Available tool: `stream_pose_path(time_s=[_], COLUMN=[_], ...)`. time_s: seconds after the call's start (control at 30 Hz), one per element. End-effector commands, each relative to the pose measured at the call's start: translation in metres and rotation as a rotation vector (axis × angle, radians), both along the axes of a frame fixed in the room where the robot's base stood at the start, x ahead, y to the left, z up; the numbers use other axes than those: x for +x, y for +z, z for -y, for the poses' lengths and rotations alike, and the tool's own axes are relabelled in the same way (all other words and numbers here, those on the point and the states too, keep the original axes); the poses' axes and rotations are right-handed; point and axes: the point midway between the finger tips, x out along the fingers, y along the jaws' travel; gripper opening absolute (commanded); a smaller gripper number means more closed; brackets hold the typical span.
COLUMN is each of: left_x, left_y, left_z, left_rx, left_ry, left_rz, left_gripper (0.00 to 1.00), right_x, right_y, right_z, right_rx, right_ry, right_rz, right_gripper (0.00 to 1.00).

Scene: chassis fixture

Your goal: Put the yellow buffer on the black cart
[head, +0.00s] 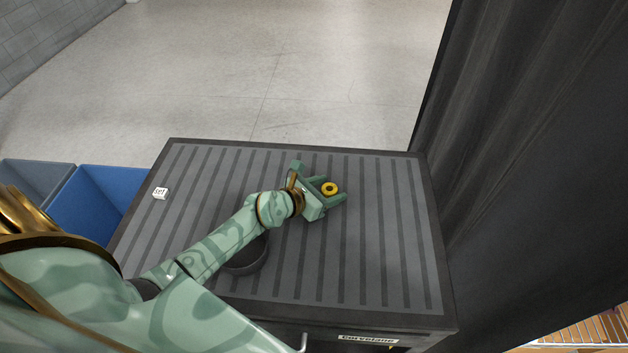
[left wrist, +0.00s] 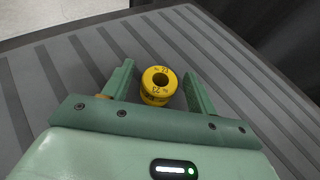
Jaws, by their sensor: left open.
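The yellow buffer (head: 330,189), a short yellow cylinder with a hole through its middle and black markings, stands on the grey striped top (head: 385,250). In the left wrist view the buffer (left wrist: 159,84) sits between the two green fingers of my left gripper (left wrist: 158,70), with a gap on each side. My left gripper (head: 328,190) is open around it and low over the surface. A dark round thing (head: 248,262) lies partly hidden under my left forearm; I cannot tell whether it is the black cart. My right gripper is not in view.
A small white labelled block (head: 160,193) lies at the left edge of the top. Blue bin (head: 90,205) and grey bin (head: 35,178) stand left of it. A dark curtain (head: 540,150) hangs at the right. The right part of the top is clear.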

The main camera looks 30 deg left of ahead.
Motion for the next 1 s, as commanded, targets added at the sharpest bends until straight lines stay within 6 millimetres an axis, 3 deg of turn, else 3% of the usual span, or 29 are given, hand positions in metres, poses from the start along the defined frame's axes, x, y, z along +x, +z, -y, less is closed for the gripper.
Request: stream_pose_path(time_s=[0.3,0.5,1.0], left_x=[-0.065,-0.091,-0.098], left_y=[0.03,0.041,0.048], left_z=[-0.022,-0.032,-0.034], left_rx=[0.002,0.001,0.001], left_ry=[0.0,0.0,-0.001], left_rz=[-0.003,-0.001,0.002], left_gripper=[0.58,0.58,0.58], right_x=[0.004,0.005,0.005], right_y=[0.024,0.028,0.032], right_z=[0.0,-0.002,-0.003], right_rx=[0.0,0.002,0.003], right_ry=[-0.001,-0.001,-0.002], right_rz=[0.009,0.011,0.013], right_gripper=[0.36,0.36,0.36])
